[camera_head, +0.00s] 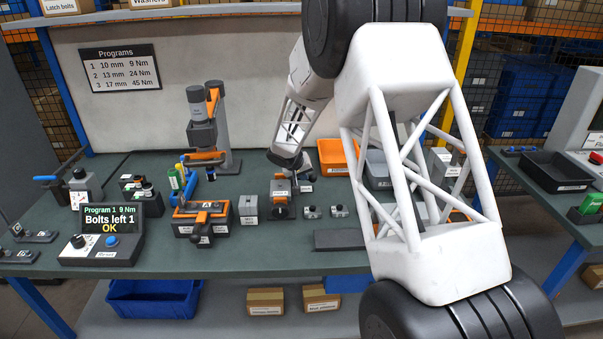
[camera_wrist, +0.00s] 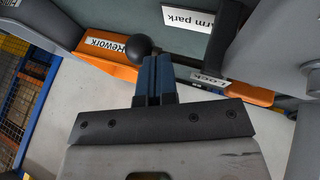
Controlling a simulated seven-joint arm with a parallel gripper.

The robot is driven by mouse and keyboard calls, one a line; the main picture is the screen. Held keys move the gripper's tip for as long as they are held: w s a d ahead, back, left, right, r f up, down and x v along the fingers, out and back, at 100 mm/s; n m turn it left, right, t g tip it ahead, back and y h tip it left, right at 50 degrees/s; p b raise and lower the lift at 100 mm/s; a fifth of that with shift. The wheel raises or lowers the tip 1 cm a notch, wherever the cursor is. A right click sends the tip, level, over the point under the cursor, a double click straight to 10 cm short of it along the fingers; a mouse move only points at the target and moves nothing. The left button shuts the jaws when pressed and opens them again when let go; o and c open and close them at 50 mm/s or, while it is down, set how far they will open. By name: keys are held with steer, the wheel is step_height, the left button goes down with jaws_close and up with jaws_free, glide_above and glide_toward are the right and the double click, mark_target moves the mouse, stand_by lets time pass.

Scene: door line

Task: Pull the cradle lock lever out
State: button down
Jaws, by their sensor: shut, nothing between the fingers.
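In the wrist view, the lock lever shows as a black ball knob (camera_wrist: 138,47) with a dark rod running right from it. A white "Lock" label (camera_wrist: 208,78) lies right of the knob, by an orange part. My gripper (camera_wrist: 154,62) has its blue fingers together, with nothing between them. The fingertips appear just beside the knob; I cannot tell whether they touch it. In the head view, the end of my arm is over an orange and grey fixture (camera_head: 280,188) on the bench. The fingers are not clear there.
An orange "Rework" bin (camera_wrist: 108,60) and an "arm park" label (camera_wrist: 188,15) are close by in the wrist view. In the head view, the bench (camera_head: 265,258) is clear at the front middle. A display (camera_head: 105,217) reads "Bolts left 1 OK".

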mark_target(314, 176)
stand_by(0.4)
steer(key=shift+d, duration=1.7)
steer(key=v, duration=1)
